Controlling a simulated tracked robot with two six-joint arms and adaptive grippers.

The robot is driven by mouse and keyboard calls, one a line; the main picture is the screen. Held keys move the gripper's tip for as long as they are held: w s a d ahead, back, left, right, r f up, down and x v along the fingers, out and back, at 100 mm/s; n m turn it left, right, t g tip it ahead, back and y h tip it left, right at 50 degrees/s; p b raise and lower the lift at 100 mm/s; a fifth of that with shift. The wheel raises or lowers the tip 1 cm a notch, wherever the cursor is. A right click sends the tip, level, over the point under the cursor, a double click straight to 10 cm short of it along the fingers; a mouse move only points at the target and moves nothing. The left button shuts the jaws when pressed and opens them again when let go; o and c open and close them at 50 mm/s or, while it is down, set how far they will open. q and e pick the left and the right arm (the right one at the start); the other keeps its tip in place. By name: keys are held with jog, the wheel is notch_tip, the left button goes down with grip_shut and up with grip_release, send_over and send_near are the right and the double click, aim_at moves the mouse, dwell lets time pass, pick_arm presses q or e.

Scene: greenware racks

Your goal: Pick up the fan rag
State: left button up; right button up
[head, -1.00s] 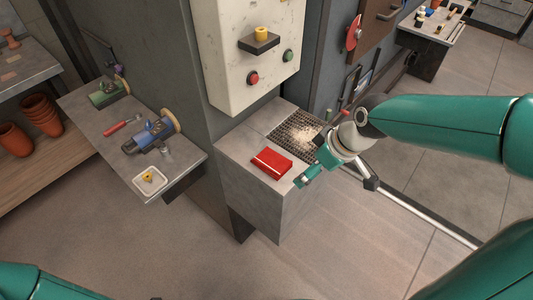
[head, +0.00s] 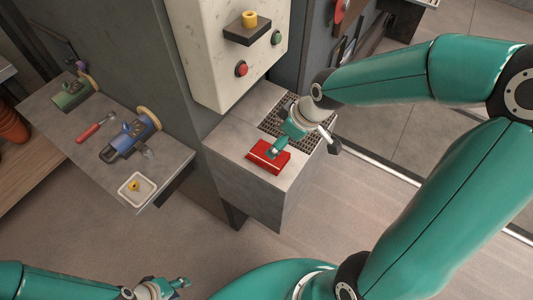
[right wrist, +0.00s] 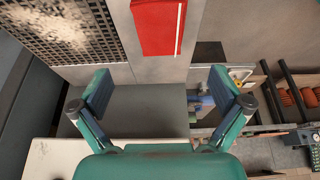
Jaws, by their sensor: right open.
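The fan rag (head: 262,160), a red folded cloth with a pale stripe, lies flat on the grey block (head: 245,178) beneath the wall box. It also shows in the right wrist view (right wrist: 157,28), at the top, beyond my fingertips. My right gripper (head: 273,152) is over the rag in the head view and covers part of it. In the right wrist view its two fingers (right wrist: 159,90) are wide apart with nothing between them. My left gripper (head: 180,287) is low in the head view, away from the block, and its finger gap is unclear.
A dark grate (head: 316,139) is set in the block beside the rag. The white wall box (head: 222,65) with buttons hangs above. A shelf at left holds a blue tool (head: 125,140), a red-handled tool (head: 92,130) and a white dish (head: 136,190). Open floor lies in front.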

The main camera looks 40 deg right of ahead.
jog(key=b+x, duration=0.1)
jog(key=x, duration=0.9)
jog(key=c, duration=1.1)
